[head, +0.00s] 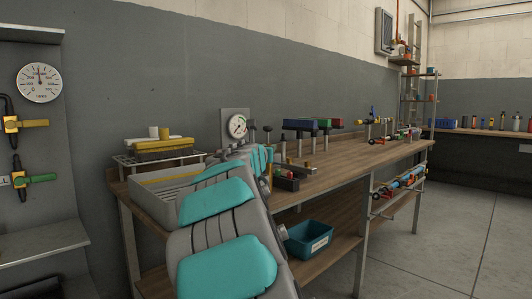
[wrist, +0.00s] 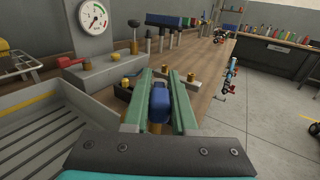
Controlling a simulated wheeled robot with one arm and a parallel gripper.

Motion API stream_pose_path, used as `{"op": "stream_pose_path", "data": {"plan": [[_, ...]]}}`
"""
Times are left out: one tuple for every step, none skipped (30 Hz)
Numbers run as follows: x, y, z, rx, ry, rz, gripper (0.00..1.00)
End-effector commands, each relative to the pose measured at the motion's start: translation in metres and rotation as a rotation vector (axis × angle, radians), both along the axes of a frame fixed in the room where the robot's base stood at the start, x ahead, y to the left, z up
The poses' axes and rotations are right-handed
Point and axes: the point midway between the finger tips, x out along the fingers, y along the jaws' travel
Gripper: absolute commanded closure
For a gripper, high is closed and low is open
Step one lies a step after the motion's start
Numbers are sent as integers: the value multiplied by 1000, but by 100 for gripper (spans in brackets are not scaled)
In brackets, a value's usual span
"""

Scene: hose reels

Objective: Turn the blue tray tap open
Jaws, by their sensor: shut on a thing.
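The blue tap handle (wrist: 159,106) is between the two green fingers of my gripper (wrist: 159,74) in the wrist view. My gripper is shut on it, with one finger along each side. The fingers hide most of the tap's body, so how far it is turned cannot be told. A grey slatted tray (wrist: 62,122) lies to the left of the fingers. It also shows on the bench in the head view (head: 150,201). In the head view my arm covers the blue handle and most of my gripper.
The wooden bench (head: 345,160) carries a round gauge (head: 237,126) and several tools on stands, including a blue one (head: 298,124). Yellow items (head: 163,145) sit on a rack behind the tray. A teal bin (head: 308,238) stands on the lower shelf.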

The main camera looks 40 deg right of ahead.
Motion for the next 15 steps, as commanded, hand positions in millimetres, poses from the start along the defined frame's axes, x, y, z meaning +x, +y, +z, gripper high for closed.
{"op": "stream_pose_path", "data": {"plan": [[-4,-4,-2,-3,-1,27,100],[-4,-3,-2,-2,0,51,100],[-5,-5,-2,-2,-1,78,100],[-5,-4,-2,-2,-1,102,100],[-6,-5,-2,-4,0,121,100],[-6,-5,-2,-4,0,152,100],[-7,-6,-2,-5,0,171,100],[-6,-6,-2,-5,0,196,100],[-7,-6,-1,-4,-2,223,100],[-7,-6,-1,-4,-2,248,100],[-7,-6,-2,-2,-3,270,100],[-6,-6,-2,-1,-4,302,100],[-7,-7,-2,-1,-5,324,100],[-7,-8,-2,-1,-5,345,100],[-7,-8,-2,0,-3,378,100]]}}
